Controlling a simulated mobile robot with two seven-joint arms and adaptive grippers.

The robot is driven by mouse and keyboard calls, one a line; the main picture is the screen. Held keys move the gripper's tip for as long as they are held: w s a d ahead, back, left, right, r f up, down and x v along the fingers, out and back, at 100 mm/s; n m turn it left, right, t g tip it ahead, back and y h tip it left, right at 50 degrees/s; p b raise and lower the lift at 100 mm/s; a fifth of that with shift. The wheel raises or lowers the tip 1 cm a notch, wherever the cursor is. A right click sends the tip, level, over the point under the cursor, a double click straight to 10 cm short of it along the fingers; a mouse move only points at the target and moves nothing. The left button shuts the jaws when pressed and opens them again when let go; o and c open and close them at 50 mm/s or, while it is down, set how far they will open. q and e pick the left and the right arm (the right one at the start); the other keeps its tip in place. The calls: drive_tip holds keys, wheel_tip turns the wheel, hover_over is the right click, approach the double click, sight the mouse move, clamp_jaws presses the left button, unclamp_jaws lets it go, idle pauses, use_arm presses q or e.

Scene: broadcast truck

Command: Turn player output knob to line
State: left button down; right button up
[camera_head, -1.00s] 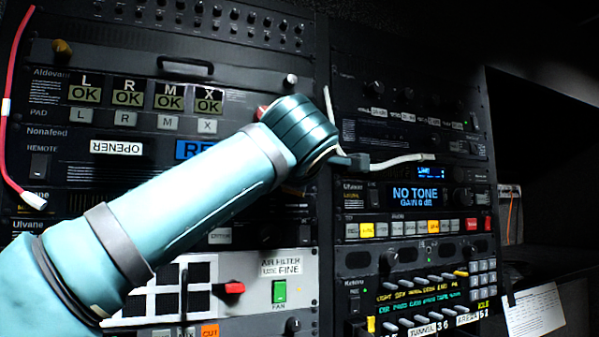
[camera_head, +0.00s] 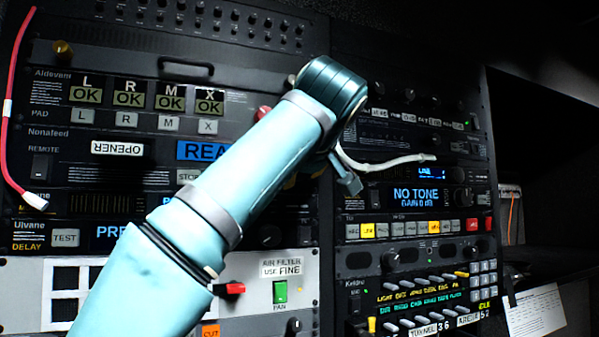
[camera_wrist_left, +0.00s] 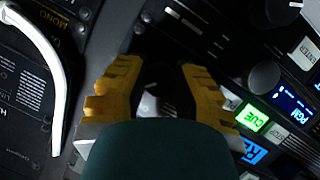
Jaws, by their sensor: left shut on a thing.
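The player unit shows a blue display starting "REA" (camera_head: 203,150) and an "OPENER" label (camera_head: 117,148) in the head view. My left gripper (camera_head: 290,182) is mostly hidden behind my teal arm there, with only bits of yellow finger showing. In the left wrist view my left gripper (camera_wrist_left: 160,78) has its two yellow fingers closed around a dark knob (camera_wrist_left: 158,98) on the panel. The knob's marks and pointer are too dark to read. A lit green "CUE" button (camera_wrist_left: 255,118) and the blue display (camera_wrist_left: 250,150) lie to its right. My right gripper is not in view.
A white cable (camera_head: 390,162) loops out from the right rack near my wrist; a white cable (camera_wrist_left: 45,60) shows in the wrist view. Another dark knob (camera_wrist_left: 264,77) sits beside a "PGM" display (camera_wrist_left: 295,105). A red cable (camera_head: 8,110) hangs at far left.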

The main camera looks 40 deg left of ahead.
use_arm(q)
drive_tip(key=shift+f+m+g, duration=0.15)
drive_tip(key=shift+m+g, duration=0.35)
drive_tip(key=shift+m, duration=0.2)
drive_tip(key=shift+f, duration=0.1)
drive_tip(key=c, duration=0.7)
unclamp_jaws()
drive_tip(key=shift+w, duration=0.15)
drive_tip(key=v, duration=1.2)
drive_tip(key=shift+o, duration=0.2)
